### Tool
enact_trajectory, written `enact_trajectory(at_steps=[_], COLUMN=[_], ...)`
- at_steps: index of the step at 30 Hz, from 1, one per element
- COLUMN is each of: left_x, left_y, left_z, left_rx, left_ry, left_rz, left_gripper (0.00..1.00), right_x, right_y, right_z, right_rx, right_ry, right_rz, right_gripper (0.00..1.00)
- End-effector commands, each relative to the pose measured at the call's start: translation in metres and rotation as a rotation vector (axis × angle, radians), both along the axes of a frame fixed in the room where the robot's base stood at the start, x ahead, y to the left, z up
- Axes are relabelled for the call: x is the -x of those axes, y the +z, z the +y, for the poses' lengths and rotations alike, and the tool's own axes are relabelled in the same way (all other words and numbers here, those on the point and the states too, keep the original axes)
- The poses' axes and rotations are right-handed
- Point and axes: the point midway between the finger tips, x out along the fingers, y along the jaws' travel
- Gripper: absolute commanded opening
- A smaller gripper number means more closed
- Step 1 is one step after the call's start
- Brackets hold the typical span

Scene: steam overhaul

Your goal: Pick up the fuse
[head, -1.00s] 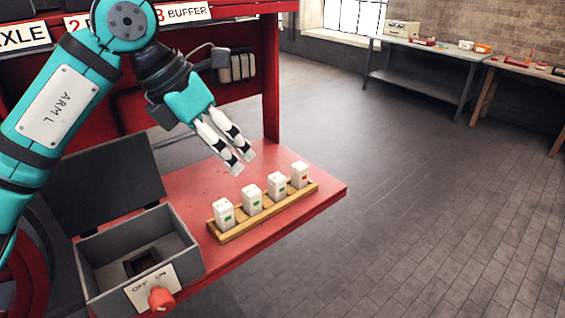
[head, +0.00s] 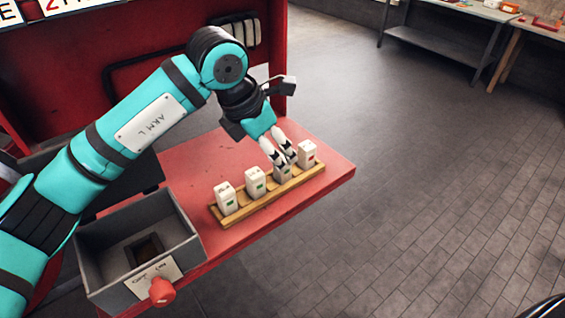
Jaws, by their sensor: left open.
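Several white block-shaped fuses stand upright in a row in a wooden rack (head: 240,213) on the red shelf. The left-end fuse (head: 227,198), the one beside it (head: 255,182) and the third fuse (head: 282,173) are in line; green marks show on the first two. The right-end fuse (head: 307,154) has a red mark. My left gripper (head: 284,161) is open, pointing down, with its fingertips at the top of the third fuse and partly hiding it. I cannot tell whether the fingers touch it. My right gripper is not in view.
An open grey box (head: 187,232) with a dark socket (head: 145,250) inside and a red knob (head: 162,291) on its front stands left of the rack. The red shelf (head: 335,175) has bare room at its right end. Workbenches (head: 430,40) stand far back.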

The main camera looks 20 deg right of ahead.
Motion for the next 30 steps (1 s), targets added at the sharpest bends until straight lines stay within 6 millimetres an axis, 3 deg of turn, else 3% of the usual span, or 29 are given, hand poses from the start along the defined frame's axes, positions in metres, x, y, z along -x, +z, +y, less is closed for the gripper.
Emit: enact_trajectory(at_steps=[3, 8, 13, 21, 30], left_x=[-0.001, -0.007, -0.01, -0.011, -0.011], left_y=[-0.005, -0.023, -0.044, -0.047, -0.047], left_z=[-0.004, -0.017, -0.023, -0.024, -0.024], left_rx=[0.0, 0.0, 0.0, 0.0, 0.0], left_ry=[-0.001, -0.001, 0.0, 0.0, 0.0], left_rz=[0.002, 0.005, 0.002, 0.0, 0.0], left_gripper=[0.56, 0.56, 0.56, 0.54, 0.15], right_x=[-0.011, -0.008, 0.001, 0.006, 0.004], right_y=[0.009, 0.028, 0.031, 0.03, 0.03], right_z=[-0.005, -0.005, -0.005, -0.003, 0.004], right_rx=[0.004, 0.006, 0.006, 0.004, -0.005], right_ry=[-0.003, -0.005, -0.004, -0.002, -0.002], right_rz=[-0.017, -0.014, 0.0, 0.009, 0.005], right_gripper=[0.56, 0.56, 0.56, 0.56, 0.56])
